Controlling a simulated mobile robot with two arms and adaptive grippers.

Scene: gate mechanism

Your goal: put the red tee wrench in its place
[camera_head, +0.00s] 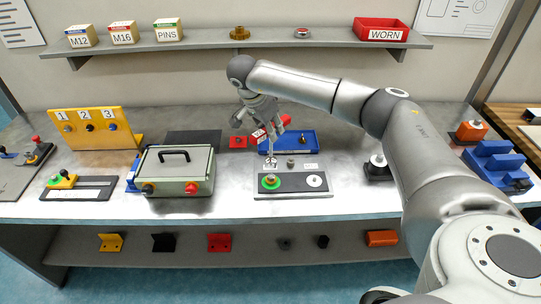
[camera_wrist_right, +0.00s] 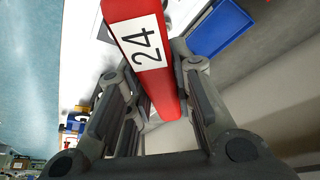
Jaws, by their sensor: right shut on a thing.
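The red tee wrench (camera_head: 258,137) is in my right gripper (camera_head: 262,122), above the middle of the bench. In the right wrist view, its red bar (camera_wrist_right: 150,62) with a white "24" label runs between the two fingers of the right gripper (camera_wrist_right: 155,105), which are shut on it. A red end also shows right of the fingers in the head view. The lower part of the wrench is hard to make out near the grey fixture plate (camera_head: 292,190). My left gripper is not in view.
A grey-green case (camera_head: 178,186) stands left, by a yellow numbered panel (camera_head: 92,137). A shelf (camera_head: 215,43) holds labelled boxes and a red WORN bin (camera_head: 381,24). Blue blocks (camera_head: 495,160) stand right.

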